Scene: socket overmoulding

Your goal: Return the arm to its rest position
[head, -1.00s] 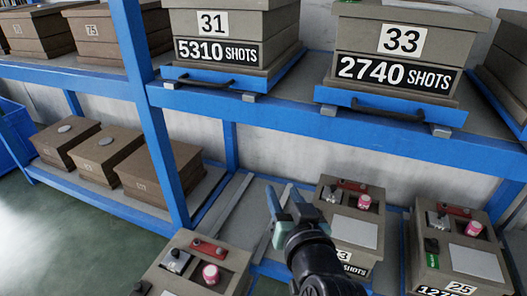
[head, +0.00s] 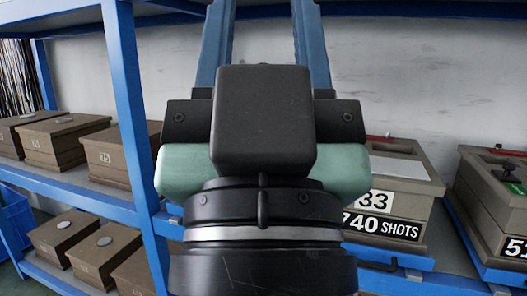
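My gripper (head: 263,20) fills the middle of the head view, seen from behind and very close. Its black body and pale green housing stand upright, and two blue fingers reach up to the top edge of the picture. The fingers stand apart with pale wall showing between them and nothing held there. The very tips are at or past the picture's edge. My wrist hides the shelf middle behind it.
A blue rack (head: 128,105) stands behind my arm. Box 33 (head: 405,200), with a shots label, sits on it close at right. Another grey box (head: 495,200) stands further right. Brown boxes, one marked 75 (head: 112,160), line the left shelves.

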